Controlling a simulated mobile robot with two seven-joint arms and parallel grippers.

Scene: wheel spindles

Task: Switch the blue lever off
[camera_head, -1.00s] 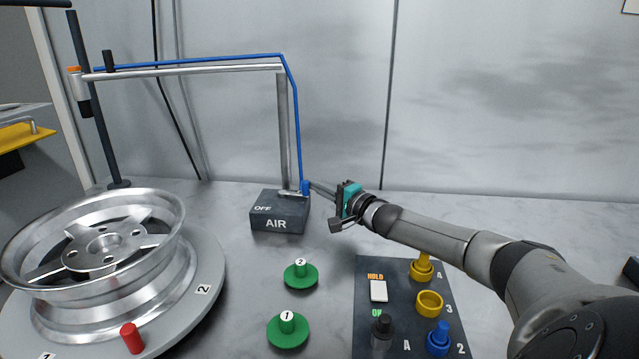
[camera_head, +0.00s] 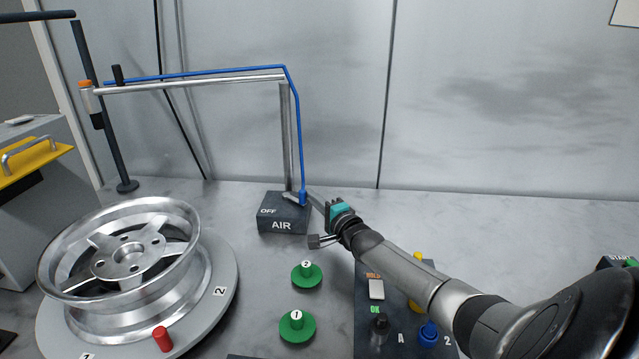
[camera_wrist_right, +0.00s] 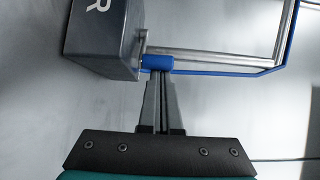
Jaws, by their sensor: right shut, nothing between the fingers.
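The blue lever end (camera_head: 303,198) is on top of the dark AIR box (camera_head: 284,222), at its right side, below the blue hose. The box bears the words OFF and AIR. A grey metal lever bar (camera_head: 291,197) runs left from the blue end towards OFF. My right gripper (camera_head: 310,196) reaches in from the right, its fingertips at the blue end. In the right wrist view the shut fingers (camera_wrist_right: 160,76) meet the blue piece (camera_wrist_right: 157,63) with nothing between them; it appears to touch their tips. My left gripper is not in view.
A metal wheel (camera_head: 122,250) sits on a round grey turntable (camera_head: 226,283) at left. Two green knobs, numbered 2 (camera_head: 306,276) and 1 (camera_head: 297,327), stand in front of the box. A dark control panel (camera_head: 364,341) lies under my right arm. A metal pole (camera_head: 287,140) rises behind the box.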

